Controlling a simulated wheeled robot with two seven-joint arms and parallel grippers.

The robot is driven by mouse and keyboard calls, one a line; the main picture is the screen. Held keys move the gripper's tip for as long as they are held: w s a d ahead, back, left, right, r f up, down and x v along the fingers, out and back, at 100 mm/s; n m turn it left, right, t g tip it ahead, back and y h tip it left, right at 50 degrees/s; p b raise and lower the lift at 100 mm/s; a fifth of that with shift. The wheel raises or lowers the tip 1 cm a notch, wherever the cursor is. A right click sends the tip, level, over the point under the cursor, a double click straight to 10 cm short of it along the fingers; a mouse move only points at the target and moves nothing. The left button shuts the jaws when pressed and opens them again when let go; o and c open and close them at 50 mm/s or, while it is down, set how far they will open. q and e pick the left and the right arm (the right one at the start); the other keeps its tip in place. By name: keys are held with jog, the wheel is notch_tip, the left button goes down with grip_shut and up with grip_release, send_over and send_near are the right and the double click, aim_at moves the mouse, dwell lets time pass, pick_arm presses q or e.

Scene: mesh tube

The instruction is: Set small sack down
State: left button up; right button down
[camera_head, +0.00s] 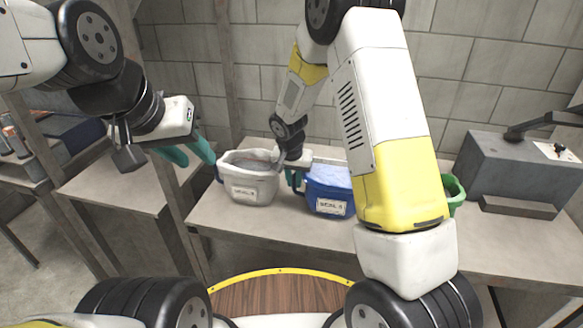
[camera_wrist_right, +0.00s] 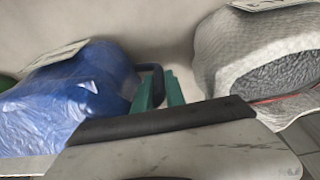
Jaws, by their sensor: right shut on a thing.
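The small sack looks to be the blue, labelled, bag-like container (camera_head: 328,188) on the workbench, partly hidden behind my right arm. It also shows in the right wrist view (camera_wrist_right: 70,95), with a dark loop handle (camera_wrist_right: 154,78) on its side. My right gripper (camera_head: 293,177) is at this handle, and its green fingers (camera_wrist_right: 160,88) are close together around it. The container stands upright at bench height; I cannot tell whether its base touches the bench. My left gripper (camera_head: 198,160) hangs left of the bench with its green fingers apart and nothing between them.
A whitish labelled container (camera_head: 252,188) stands left of the blue one and shows in the right wrist view (camera_wrist_right: 265,60). A green container (camera_head: 453,190) is partly hidden behind my right arm. A grey machine (camera_head: 520,165) stands at the right. The bench front (camera_head: 290,235) is clear.

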jog(key=c, duration=1.4)
grip_release()
jog(key=d+v, duration=0.1)
jog(key=v, duration=1.1)
jog(key=s+d+r+n+t+y, duration=0.1)
jog(key=s+d+r, duration=0.25)
jog(key=r, duration=0.25)
jog(key=s+d+r+y, duration=0.1)
jog(key=s+d+r, duration=0.1)
jog(key=s+r, duration=0.3)
jog(key=s+d+r+n, duration=0.1)
jog(key=s+r, duration=0.1)
jog(key=s, duration=0.3)
jog(key=s+d+r+n+t, duration=0.1)
jog(key=s, duration=0.4)
jog(key=s+d+r+t+y, duration=0.1)
jog(key=s+r, duration=0.1)
jog(key=s, duration=0.4)
jog(key=shift+d+r+n, duration=0.25)
jog(key=shift+r+n, duration=0.1)
jog(key=shift+n, duration=0.05)
